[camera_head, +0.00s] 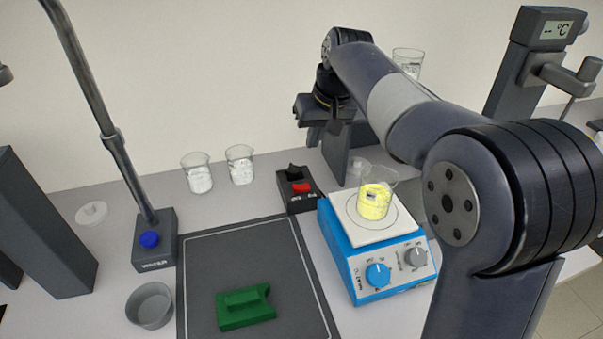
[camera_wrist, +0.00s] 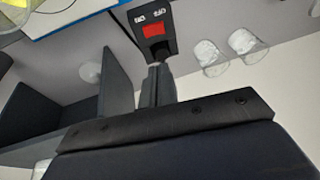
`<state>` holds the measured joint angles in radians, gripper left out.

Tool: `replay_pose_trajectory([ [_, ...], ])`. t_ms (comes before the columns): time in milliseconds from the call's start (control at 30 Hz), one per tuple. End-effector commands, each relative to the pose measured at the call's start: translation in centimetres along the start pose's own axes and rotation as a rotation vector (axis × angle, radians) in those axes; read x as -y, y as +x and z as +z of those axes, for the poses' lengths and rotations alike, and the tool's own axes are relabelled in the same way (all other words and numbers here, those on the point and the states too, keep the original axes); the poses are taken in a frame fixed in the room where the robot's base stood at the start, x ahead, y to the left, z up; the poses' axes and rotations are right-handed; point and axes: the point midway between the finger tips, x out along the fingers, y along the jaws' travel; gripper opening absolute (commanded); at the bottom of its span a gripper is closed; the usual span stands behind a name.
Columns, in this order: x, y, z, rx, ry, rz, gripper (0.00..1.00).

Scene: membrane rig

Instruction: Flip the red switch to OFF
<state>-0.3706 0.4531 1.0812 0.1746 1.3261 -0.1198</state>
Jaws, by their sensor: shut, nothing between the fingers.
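The switch box (camera_head: 297,193) is a small black box on the bench, left of the blue stirrer hotplate. Its red rocker (camera_head: 302,188) shows on top, with white lettering on the side nearest the head camera. In the wrist view the red rocker (camera_wrist: 152,31) shows clearly, with ON and OFF labels beside it. My gripper (camera_wrist: 158,78) is shut and empty, with its fingertips towards the black end of the box. In the head view it is above and behind the switch box, partly hidden. I cannot tell whether the fingertips touch the box.
The blue hotplate (camera_head: 351,262) carries a beaker of yellow liquid (camera_head: 374,203). Two beakers with white contents (camera_head: 197,178) stand left of the switch. A dark grey stand (camera_wrist: 106,85) is close beside my fingers. A green block (camera_head: 245,308) lies on the dark mat (camera_head: 200,265).

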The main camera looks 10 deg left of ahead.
Motion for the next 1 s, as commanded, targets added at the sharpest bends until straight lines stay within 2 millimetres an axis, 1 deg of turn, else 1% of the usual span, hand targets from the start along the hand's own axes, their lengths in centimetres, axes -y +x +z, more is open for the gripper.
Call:
replay_pose_trajectory([
  [333,0.0,0.1,0.0,0.000,0.000,0.000,0.00],
  [467,0.0,1.1,0.0,0.003,0.000,0.000,0.00],
  [567,0.0,2.7,0.1,0.005,0.000,-0.001,0.00],
  [900,0.0,9.9,0.1,0.005,0.000,0.000,0.00],
  [1000,0.5,11.4,0.5,0.005,-0.001,-0.001,0.00],
])
